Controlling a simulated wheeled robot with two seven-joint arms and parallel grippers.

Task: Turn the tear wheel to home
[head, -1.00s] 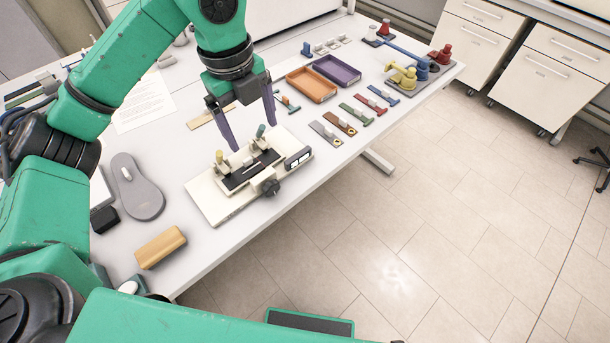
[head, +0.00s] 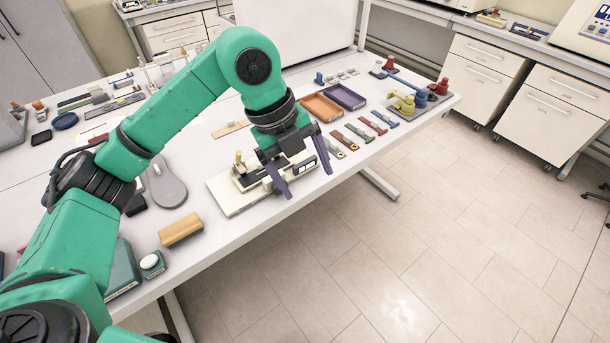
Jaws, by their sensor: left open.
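The tear tester (head: 226,203), a cream device with a flat base plate, sits near the table's front edge. Its yellow-topped post (head: 239,158) shows on its left part. My left gripper (head: 308,184) is open and empty, fingers pointing down in front of the device's right end, over the table edge. The gripper and its left finger cover much of the device's front. The dark wheel there is hidden or too unclear to make out. My right gripper is not in view.
A tan block (head: 181,230) and a grey shoe sole (head: 165,183) lie left of the device. An orange tray (head: 321,106) and a purple tray (head: 345,95) stand behind, with several coloured strips (head: 357,134) to the right. The floor in front is free.

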